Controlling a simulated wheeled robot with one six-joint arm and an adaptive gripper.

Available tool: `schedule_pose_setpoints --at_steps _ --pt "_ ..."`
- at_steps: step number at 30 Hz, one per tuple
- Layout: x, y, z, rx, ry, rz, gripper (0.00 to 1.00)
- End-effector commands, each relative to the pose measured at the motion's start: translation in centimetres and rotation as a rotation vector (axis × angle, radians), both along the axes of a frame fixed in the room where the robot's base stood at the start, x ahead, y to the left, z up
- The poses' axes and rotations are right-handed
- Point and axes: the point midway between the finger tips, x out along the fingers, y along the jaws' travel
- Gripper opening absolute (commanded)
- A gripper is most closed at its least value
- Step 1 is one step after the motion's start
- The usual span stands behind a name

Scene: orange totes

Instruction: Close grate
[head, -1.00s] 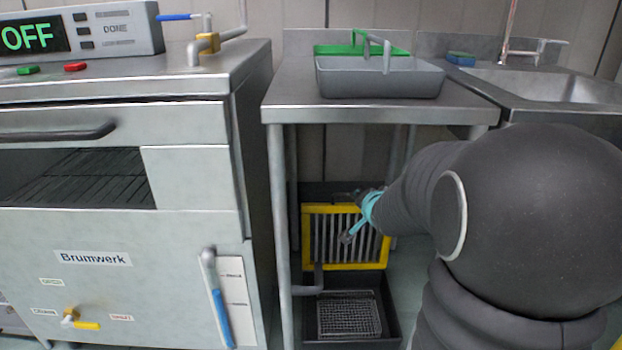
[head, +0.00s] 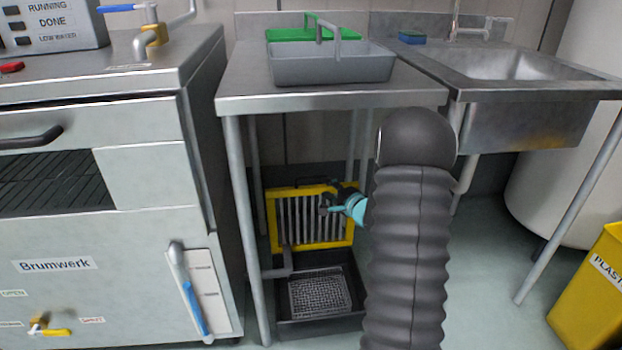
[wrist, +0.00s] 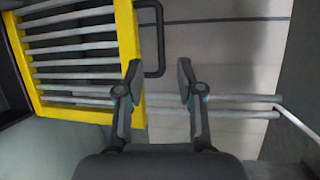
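The grate (head: 322,239) is a yellow frame with grey bars. It stands raised at the back of a dark floor basin (head: 345,270) under the steel table. A dark handle sits on its top edge. In the wrist view the yellow frame of the grate (wrist: 128,45) is at the left, with its dark handle (wrist: 158,40) beyond the fingertips.
A mesh basket (head: 320,291) lies in the basin. Table legs (head: 247,230) stand close by, and the Brumwerk oven (head: 95,250) is at the left. A grey tray (head: 330,66) is on the table. A yellow bin (head: 590,290) stands at the right; the floor before it is clear.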

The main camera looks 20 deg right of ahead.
Motion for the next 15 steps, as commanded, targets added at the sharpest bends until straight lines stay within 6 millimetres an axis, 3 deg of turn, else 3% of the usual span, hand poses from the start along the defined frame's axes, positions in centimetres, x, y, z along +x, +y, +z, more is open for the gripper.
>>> schedule_pose_setpoints --at_steps 9,15 --pt "5.9 0.8 -1.2 -0.002 0.001 0.000 0.37" --pt "8.8 1.1 -1.7 -0.002 0.001 -0.001 0.37"
